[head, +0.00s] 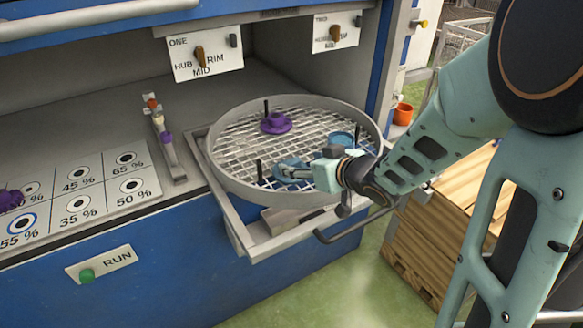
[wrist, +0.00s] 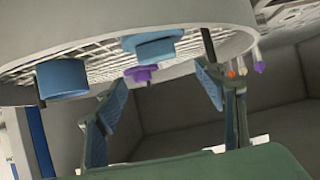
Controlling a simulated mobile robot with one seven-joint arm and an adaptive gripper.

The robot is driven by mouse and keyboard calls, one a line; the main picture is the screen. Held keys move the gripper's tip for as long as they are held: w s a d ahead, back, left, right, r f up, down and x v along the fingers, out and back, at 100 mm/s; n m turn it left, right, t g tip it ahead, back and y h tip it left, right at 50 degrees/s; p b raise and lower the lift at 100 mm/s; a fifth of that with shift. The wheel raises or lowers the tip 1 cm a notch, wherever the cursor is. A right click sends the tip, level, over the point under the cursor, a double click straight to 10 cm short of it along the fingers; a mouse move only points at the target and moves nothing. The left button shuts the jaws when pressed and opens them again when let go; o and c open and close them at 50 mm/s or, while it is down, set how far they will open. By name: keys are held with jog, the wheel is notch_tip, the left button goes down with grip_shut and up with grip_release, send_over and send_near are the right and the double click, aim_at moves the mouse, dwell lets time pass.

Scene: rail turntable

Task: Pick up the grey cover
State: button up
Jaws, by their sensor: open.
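I cannot pick out a separate grey cover in either view. Small round pieces on the mesh are a purple one (head: 276,123) and a blue one (head: 341,139). The wrist view shows two blue pieces, one at left (wrist: 62,78) and one upper middle (wrist: 152,46), with the purple piece (wrist: 140,73) behind. My gripper (head: 284,171) is over the front part of the mesh in the head view, pointing left. Its fingers (wrist: 160,78) are apart, with nothing between them. My gripper hides part of the mesh beneath it.
A grey-rimmed round mesh turntable (head: 235,184) sits on a pulled-out frame with short black pegs standing up. A slotted rail with coloured knobs (head: 166,145) lies left of it. The cabinet opening is behind. A wooden crate (head: 425,255) stands at right.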

aim_at(290, 161)
jog(key=x, duration=0.3)
jog(key=shift+b, duration=0.3)
jog(key=x, duration=0.2)
jog(key=f+b+x, duration=0.1)
jog(key=x, duration=0.1)
jog(key=shift+d, duration=0.1)
jog(key=shift+w+f, duration=0.1)
jog(key=shift+w, duration=0.2)
jog(key=c, duration=1.5)
jog(key=shift+c, duration=0.9)
jog(key=shift+a+r, duration=0.25)
jog(key=shift+r, duration=0.05)
